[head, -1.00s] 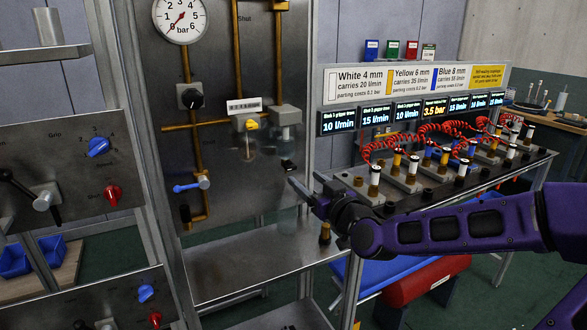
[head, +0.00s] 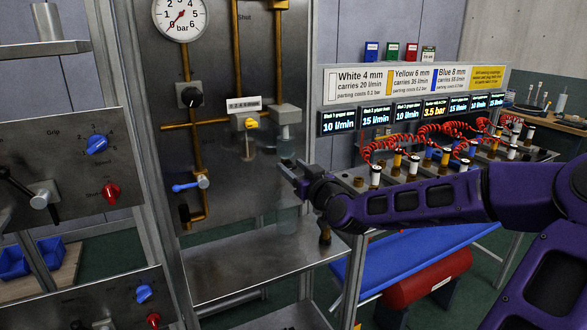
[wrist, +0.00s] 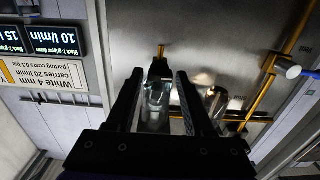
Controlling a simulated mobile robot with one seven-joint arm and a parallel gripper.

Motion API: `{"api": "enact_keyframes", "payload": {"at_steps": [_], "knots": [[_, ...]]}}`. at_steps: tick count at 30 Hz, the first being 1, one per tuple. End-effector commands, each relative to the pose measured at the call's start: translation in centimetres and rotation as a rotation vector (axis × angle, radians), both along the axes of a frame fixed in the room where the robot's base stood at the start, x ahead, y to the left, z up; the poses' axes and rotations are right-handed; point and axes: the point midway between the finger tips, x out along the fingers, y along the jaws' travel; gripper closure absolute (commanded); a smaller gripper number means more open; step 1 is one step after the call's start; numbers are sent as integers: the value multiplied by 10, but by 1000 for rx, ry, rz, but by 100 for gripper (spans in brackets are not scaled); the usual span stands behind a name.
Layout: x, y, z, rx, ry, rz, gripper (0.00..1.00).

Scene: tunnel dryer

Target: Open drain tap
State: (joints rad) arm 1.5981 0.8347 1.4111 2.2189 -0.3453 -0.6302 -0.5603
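A clear bowl (head: 286,146) hangs under a grey block on the steel panel, right of the yellow knob. In the wrist view, which is upside down, the bowl (wrist: 155,104) shows between my fingers. At its end is a small black fitting (wrist: 160,69) with a short brass stub, which looks like the drain tap. In the head view my gripper covers that fitting. My gripper (head: 287,170) is open, its fingers (wrist: 159,78) either side of the bowl and fitting in the picture. I cannot tell whether they touch.
A blue lever (head: 190,184), a black knob (head: 191,97) and a yellow knob (head: 250,123) sit left on the panel. Flow displays and red coiled hoses stand right.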

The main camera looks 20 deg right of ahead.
Motion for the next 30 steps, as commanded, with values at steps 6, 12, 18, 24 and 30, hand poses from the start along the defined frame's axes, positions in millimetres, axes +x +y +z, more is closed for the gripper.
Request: {"api": "enact_keyframes", "payload": {"at_steps": [6,12,18,24,30], "knots": [[0,0,0,0,0,0,89],[0,0,0,1,0,0,100],[0,0,2,105,5,1,100],[0,-1,0,134,6,0,100],[0,-1,0,133,5,0,51]]}}
